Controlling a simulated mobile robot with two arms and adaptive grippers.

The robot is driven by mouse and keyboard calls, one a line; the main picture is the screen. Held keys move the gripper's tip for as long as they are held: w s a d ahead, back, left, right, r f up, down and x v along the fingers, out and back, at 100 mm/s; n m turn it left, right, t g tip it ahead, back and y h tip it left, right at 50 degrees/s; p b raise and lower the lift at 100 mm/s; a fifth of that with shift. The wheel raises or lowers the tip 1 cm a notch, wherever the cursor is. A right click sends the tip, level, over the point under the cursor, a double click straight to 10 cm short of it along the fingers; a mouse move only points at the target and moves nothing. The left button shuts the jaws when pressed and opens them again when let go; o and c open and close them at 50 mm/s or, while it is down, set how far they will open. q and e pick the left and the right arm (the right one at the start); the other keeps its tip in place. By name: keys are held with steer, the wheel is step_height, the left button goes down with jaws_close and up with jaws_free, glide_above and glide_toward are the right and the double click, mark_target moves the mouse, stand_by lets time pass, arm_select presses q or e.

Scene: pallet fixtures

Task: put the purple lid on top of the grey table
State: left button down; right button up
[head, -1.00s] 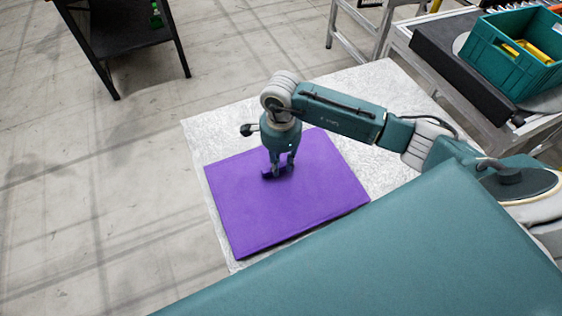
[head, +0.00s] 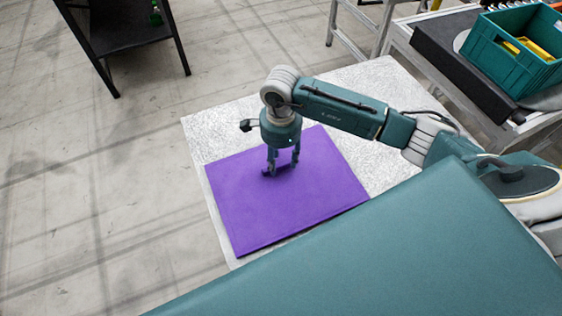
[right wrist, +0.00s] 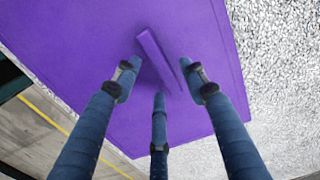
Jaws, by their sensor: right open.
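The purple lid (head: 300,208) is a flat square panel lying on the speckled light grey table (head: 378,92). It also fills much of the right wrist view (right wrist: 75,45). A raised purple handle bar (right wrist: 153,58) stands near its middle. My right gripper (head: 281,167) points down over the handle. Its fingers are spread apart, with the handle between the fingertips in the right wrist view. I cannot tell whether any fingertip touches the lid. My left gripper is not in view.
A black table (head: 130,38) stands on the floor at the top left. A teal crate (head: 512,62) with yellow items sits on a bench at the top right. A large teal surface covers the lower right. Open concrete floor lies left of the grey table.

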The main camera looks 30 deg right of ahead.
step_height(320, 180, up, 11)
steer(key=b, duration=0.3)
steer(key=shift+f, duration=0.2)
